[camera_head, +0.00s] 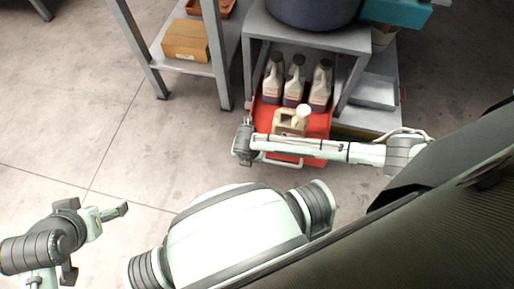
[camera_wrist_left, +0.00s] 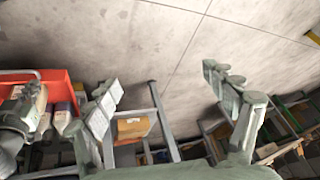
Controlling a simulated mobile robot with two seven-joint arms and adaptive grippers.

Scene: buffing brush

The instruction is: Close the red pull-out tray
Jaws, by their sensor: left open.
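The red pull-out tray (camera_head: 317,128) sticks out from under the grey table, with a pale handle (camera_head: 283,161) on its front. It holds several bottles with dark caps and a beige jug (camera_head: 291,121) with a white cap. The tray also shows at the left edge of the left wrist view (camera_wrist_left: 62,86). My left gripper (camera_head: 98,240) is open and empty, low at the left, well apart from the tray. Its two spread fingers show in the left wrist view (camera_wrist_left: 165,97). My right arm crosses over the tray's front; its dark end, seemingly the right gripper (camera_head: 243,146), is beside the tray's left side, its fingers unclear.
The grey table (camera_head: 300,35) above the tray carries a dark blue pot (camera_head: 312,10) and a teal box (camera_head: 398,12). A shelf at the left holds a cardboard box (camera_head: 186,41); its leg stands near the tray. The concrete floor at the left is clear.

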